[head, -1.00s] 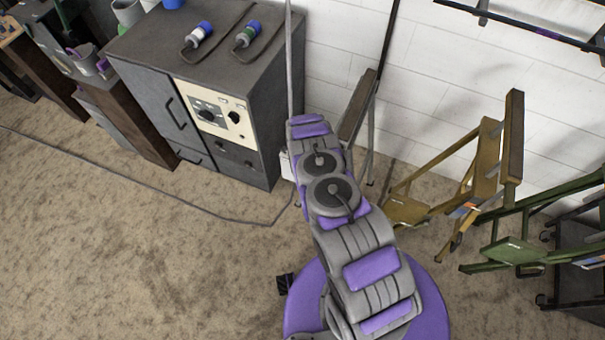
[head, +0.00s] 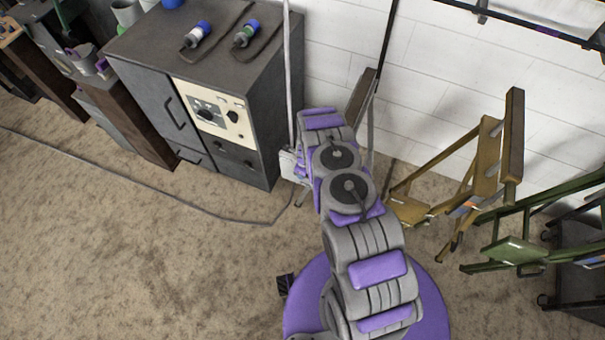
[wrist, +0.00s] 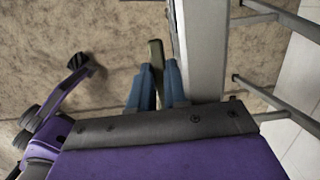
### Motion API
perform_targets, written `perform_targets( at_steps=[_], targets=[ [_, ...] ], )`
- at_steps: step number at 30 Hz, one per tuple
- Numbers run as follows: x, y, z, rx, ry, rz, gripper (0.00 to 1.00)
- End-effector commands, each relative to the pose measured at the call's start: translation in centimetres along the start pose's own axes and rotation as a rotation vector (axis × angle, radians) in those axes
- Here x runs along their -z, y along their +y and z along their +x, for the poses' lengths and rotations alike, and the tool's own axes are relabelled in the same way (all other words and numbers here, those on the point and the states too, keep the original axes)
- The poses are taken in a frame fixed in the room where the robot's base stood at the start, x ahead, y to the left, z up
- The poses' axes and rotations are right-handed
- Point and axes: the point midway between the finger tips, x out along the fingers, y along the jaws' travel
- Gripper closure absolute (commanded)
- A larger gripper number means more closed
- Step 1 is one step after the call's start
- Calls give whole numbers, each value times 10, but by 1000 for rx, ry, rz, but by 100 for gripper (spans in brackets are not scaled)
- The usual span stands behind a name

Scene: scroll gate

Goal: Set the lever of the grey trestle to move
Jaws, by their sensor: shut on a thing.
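The grey trestle stands by the white wall behind my arm in the head view; its upper beam (head: 365,97) and a thin leg show, and my arm hides much of the rest. In the wrist view a long pale grey bar of the trestle (wrist: 203,60) runs just right of my fingers, with thin grey rails beyond it. My gripper (wrist: 158,88) has its blue fingers closed around a narrow olive-grey lever (wrist: 156,54) that sticks out past the fingertips. My gripper is hidden behind my arm in the head view. Lever markings cannot be read.
A dark grey cabinet (head: 265,90) with a cream dial panel stands left of the arm. A mustard trestle (head: 487,160) and a green trestle (head: 515,250) stand to the right. A cable (head: 190,204) crosses the carpet. The floor at front left is clear.

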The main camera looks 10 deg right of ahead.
Motion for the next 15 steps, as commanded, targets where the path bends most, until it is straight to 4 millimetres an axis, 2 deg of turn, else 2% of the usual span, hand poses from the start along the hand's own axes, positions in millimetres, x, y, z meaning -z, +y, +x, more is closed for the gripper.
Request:
perform_targets(
  at_steps=[14,15],
  targets=[
    [1,-1,-2,8,-24,-3,100],
    [1,-1,-3,8,-24,-3,80]
  ],
)
